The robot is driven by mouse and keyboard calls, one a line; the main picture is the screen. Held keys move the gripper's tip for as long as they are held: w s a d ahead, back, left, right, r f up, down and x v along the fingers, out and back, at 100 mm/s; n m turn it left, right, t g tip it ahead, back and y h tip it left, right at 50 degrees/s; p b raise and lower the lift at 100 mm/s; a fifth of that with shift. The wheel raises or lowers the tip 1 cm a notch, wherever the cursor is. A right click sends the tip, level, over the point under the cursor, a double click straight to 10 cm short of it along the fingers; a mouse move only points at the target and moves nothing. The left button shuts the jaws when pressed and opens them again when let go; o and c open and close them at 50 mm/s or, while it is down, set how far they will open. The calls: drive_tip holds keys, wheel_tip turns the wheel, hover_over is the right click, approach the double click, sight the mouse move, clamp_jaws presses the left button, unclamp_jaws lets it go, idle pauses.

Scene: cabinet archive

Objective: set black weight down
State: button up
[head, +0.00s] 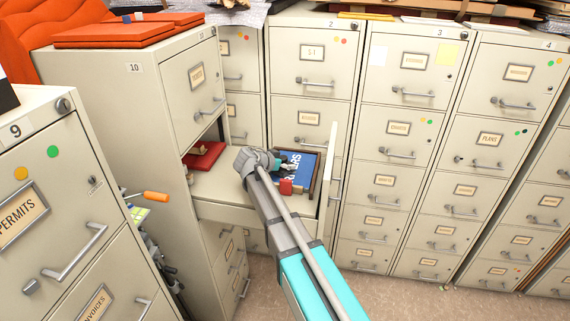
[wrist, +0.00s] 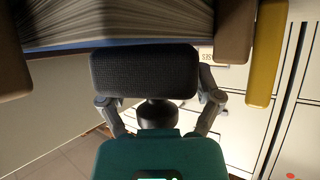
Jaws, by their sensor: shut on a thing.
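The black weight (wrist: 145,72) is a dark, rough-faced block in the wrist view. The fingers of my gripper (wrist: 152,98) press on its two sides, and it lies close beside the page edges of a thick book (wrist: 120,22). In the head view my gripper (head: 260,160) is over the open drawer (head: 216,186) of cabinet 10, at the left of a blue book (head: 296,164). The weight is mostly hidden there behind my gripper. I cannot tell whether its underside touches anything.
A red item (head: 204,155) lies at the drawer's left, and a small red block (head: 291,187) is near the blue book. The drawer's front panel (head: 331,165) stands at the right. Cabinet 9 (head: 60,140) is close at left. Orange folders (head: 112,34) lie on cabinet 10.

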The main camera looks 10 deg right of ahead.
drive_tip(key=o, duration=1.1)
drive_tip(key=shift+f, duration=0.1)
drive_tip(key=shift+s+a+r+p, duration=0.25)
drive_tip(key=shift+r+p, duration=0.15)
drive_tip(key=shift+r, duration=0.05)
drive_tip(key=p+v, duration=0.4)
drive_tip(key=v, duration=0.5)
drive_tip(key=shift+s+a+r+p, duration=0.1)
drive_tip(key=shift+a+r+p, duration=0.15)
drive_tip(key=shift+p, duration=0.1)
drive_tip(key=shift+s+a+r, duration=0.2)
drive_tip(key=shift+s+a, duration=0.2)
drive_tip(key=shift+a, duration=0.15)
